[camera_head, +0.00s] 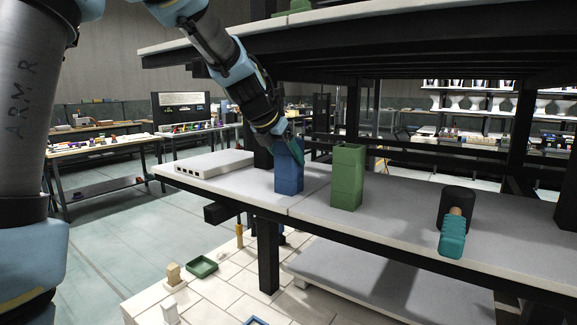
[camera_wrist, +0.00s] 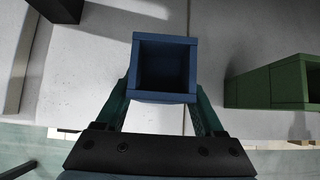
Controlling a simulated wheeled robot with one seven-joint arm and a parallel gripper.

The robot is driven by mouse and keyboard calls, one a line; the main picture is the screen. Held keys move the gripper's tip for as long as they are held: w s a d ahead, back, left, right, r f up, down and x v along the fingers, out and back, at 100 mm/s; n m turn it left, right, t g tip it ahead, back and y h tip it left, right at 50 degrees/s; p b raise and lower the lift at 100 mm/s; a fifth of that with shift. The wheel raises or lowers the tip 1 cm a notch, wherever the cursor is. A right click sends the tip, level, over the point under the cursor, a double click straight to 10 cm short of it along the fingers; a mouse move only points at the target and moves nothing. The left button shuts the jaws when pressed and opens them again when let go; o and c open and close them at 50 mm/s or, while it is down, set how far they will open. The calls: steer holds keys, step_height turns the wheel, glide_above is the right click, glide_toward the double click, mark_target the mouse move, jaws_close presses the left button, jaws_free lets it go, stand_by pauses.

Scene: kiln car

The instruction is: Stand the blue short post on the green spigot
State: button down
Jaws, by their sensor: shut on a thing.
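The blue short post (camera_head: 288,172) is a square hollow block on the left part of the grey middle deck. It looks upright, and its bottom appears at deck level; I cannot tell whether it touches. My gripper (camera_head: 292,147) reaches down from the upper left and is shut on its top part. In the wrist view the post (camera_wrist: 165,97) shows its open square top between my fingers. No piece is clearly the green spigot. A green block (camera_head: 347,177) stands just right of the blue post, and part of a green piece (camera_head: 299,6) shows on the upper deck.
The upper deck (camera_head: 400,12) overhangs the work area. A pale slotted slab (camera_head: 214,163) lies left of the post. A dark cylinder (camera_head: 458,203) and a teal ribbed thing (camera_head: 453,236) are at the right. Bare deck (camera_head: 400,200) lies between the green block and the cylinder.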

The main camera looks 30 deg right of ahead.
steer(key=shift+r+p, duration=0.6)
steer(key=shift+r, duration=0.05)
stand_by(0.7)
steer(key=shift+r+p, duration=1.6)
steer(key=shift+p, duration=0.4)
